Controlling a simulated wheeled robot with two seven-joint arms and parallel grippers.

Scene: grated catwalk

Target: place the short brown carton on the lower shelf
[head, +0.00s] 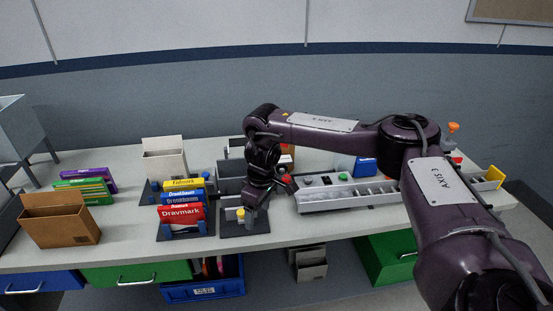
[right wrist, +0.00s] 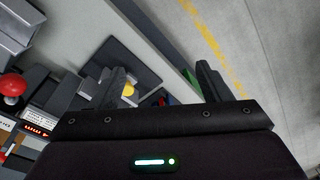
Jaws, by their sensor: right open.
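A brown carton (head: 60,226), low in front with a taller back panel, stands upright and open-topped at the left front of the grey table. It is the only brown carton I can make out. My right gripper (head: 250,207) is well to its right, pointing down above a dark plate with a yellow-topped post. In the right wrist view, the right gripper (right wrist: 162,85) has its fingers apart with nothing held between them. The lower shelf cannot be made out clearly under the tabletop. My left gripper is out of view.
Red, blue and yellow boxes (head: 182,212) stand on a dark rack between carton and gripper. Green and purple boxes (head: 85,186) lie behind the carton. A grey compartment tray (head: 345,195) is at right. Under the table are a blue crate (head: 203,291) and grey holders (head: 311,263).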

